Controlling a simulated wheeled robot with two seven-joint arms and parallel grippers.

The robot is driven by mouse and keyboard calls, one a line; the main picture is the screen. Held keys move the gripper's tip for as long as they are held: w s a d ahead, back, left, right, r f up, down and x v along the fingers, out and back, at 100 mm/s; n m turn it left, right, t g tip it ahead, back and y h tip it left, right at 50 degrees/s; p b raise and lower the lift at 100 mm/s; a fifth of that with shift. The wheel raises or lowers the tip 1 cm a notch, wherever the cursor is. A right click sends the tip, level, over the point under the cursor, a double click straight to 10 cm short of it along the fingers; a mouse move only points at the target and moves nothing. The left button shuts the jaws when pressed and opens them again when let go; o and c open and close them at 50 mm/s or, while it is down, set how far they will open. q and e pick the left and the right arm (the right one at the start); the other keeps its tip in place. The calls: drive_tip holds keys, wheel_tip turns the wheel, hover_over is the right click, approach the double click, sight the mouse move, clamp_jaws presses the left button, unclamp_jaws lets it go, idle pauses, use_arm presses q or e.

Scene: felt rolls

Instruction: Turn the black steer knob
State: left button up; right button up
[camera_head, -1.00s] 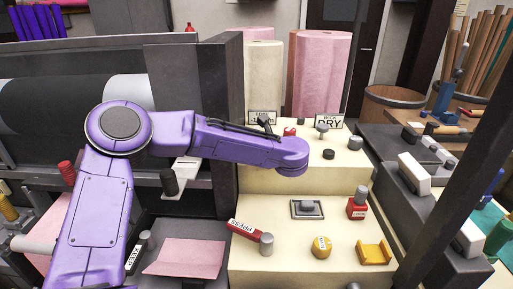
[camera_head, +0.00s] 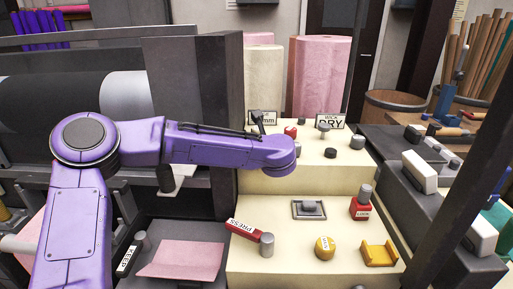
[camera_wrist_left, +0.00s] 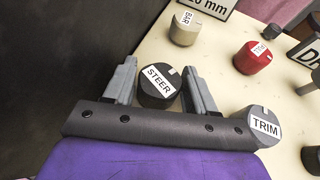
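The black steer knob (camera_wrist_left: 157,88), a short cylinder with a white STEER label and a pale index mark on top, shows in the left wrist view. My left gripper (camera_wrist_left: 159,66) is open, with one grey finger on each side of the knob. A small gap shows on the right side of the knob; contact on the left cannot be told. In the head view my purple left arm (camera_head: 215,145) reaches over the upper step of the cream panel (camera_head: 265,181), and the steer knob is hidden there. My right gripper is not in view.
Close to the gripper are the grey TRIM knob (camera_wrist_left: 262,127), a red knob (camera_wrist_left: 253,57) and the beige BAR knob (camera_wrist_left: 185,28). A "20 mm" sign (camera_wrist_left: 208,5) stands behind. The lower step holds a red PRESS lever (camera_head: 243,229) and a yellow knob (camera_head: 324,248).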

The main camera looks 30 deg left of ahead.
use_arm(q)
drive_tip(key=shift+d, duration=0.1)
drive_tip(key=b+v, duration=0.1)
drive_tip(key=v, duration=0.9)
drive_tip(key=shift+s+b, duration=0.2)
drive_tip(key=shift+b, duration=0.15)
drive_tip(key=shift+r, duration=0.15)
